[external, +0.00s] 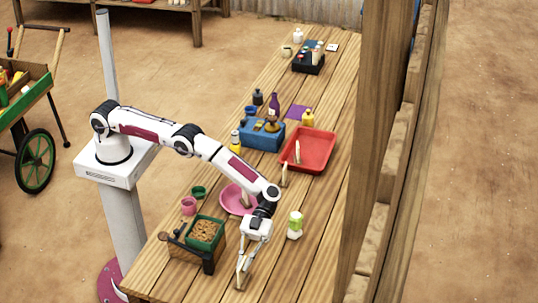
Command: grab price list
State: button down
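I cannot pick out the price list for certain. A small white card-like piece (332,47) lies at the far end of the wooden table, and a flat purple sheet (297,112) lies near its middle; no writing is readable on either. My gripper (246,266) points down at the near end of the table, far from both. A small tan upright piece (240,280) shows at its fingertips. I cannot tell whether the fingers are closed on it or only beside it.
Around my gripper stand a green box of brown grains (205,232), a pink plate (231,199) and a green-white carton (295,226). Farther along are a red tray (318,139), a blue box (256,136) and a black device (308,64). A wooden post (372,130) rises at the right.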

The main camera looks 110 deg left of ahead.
jog(key=shift+r, duration=0.15)
jog(key=shift+r, duration=4.85)
